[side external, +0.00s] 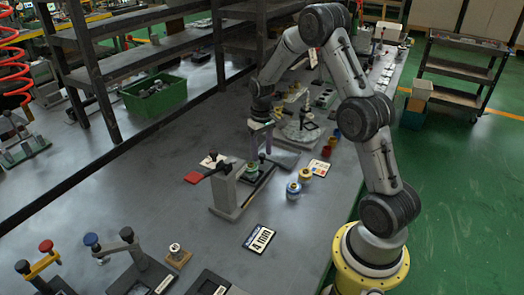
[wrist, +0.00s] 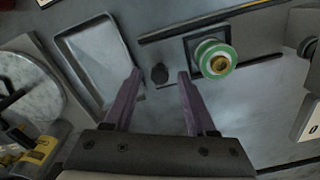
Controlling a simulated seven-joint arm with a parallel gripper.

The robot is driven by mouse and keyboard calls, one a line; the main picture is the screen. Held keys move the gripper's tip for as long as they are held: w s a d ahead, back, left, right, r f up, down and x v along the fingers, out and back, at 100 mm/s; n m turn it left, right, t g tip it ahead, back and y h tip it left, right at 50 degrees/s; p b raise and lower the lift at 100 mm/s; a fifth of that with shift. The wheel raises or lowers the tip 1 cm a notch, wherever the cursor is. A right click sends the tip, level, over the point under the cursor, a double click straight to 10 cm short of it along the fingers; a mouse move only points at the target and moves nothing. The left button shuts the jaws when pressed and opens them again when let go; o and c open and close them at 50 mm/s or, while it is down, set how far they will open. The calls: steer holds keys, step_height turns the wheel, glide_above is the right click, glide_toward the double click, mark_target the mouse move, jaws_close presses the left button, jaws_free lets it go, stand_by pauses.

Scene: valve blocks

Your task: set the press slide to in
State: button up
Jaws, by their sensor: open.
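A dark rail runs past the carrier. A small black knob (wrist: 159,73) lies between my fingertips in the wrist view; I cannot tell whether it joins the slide. My gripper (side external: 262,150) points down over the carrier's far end. Its purple fingers (wrist: 159,76) are apart, with no visible contact on the knob.
A grey tray (wrist: 92,62) lies left of my fingers in the wrist view. Blue-and-cream round parts (side external: 293,189) stand right of the press. A "4 mm" card (side external: 259,238) lies in front.

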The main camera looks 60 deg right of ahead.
jaws_close()
stand_by(0.3)
stand_by(1.2)
